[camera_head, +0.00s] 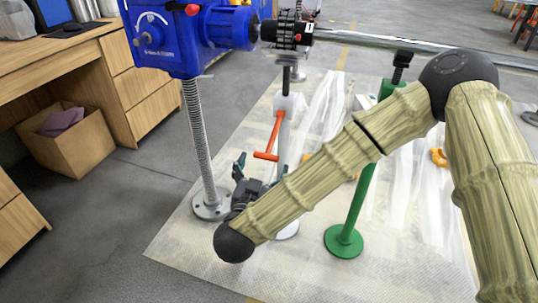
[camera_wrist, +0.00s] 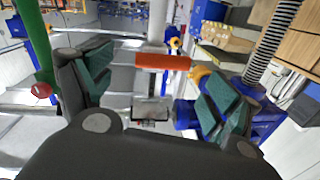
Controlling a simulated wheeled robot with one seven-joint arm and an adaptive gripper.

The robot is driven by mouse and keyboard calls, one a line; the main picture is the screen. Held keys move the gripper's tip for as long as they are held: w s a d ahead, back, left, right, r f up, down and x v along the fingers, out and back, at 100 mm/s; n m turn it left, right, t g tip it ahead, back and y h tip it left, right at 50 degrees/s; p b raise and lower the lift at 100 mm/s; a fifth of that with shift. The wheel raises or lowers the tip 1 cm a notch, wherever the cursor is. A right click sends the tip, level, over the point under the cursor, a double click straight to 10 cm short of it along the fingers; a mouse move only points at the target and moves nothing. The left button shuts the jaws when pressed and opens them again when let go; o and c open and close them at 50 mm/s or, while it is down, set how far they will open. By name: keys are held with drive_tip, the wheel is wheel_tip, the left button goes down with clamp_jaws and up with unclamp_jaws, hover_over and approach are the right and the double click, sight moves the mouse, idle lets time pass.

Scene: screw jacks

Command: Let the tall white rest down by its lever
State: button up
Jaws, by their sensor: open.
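The tall white rest (camera_head: 290,104) stands upright under the shaft, its dark screw stem reaching up toward a black ribbed collar. Its orange-red lever (camera_head: 271,135) slants down its left side and ends in a crosswise grip. My gripper (camera_head: 259,172) is open just below that grip, in front of the white post. In the wrist view the lever's grip (camera_wrist: 163,62) lies crosswise ahead, between the two spread, green-padded fingers of my gripper (camera_wrist: 156,84). The white post (camera_wrist: 159,22) rises behind it. I cannot tell whether a finger touches the lever. My arm hides part of the post's lower length.
A blue machine (camera_head: 190,38) on a threaded post (camera_head: 194,125) stands close at left. A green rest (camera_head: 345,235) stands at right behind my arm. The long shaft (camera_head: 390,42) runs overhead. A cardboard box (camera_head: 78,150) and wooden desk are at far left.

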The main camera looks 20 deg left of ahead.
sight(270, 151)
drive_tip(key=shift+w+a+b, duration=0.15)
drive_tip(key=shift+w+b, duration=0.85)
drive_tip(key=shift+w, duration=2.15)
drive_tip(key=c, duration=1.3)
drive_tip(key=shift+o, duration=0.2)
drive_tip(key=shift+r+p, duration=0.15)
drive_tip(key=shift+p, duration=0.2)
drive_tip(key=shift+r+p, duration=0.25)
drive_tip(key=shift+p, duration=0.45)
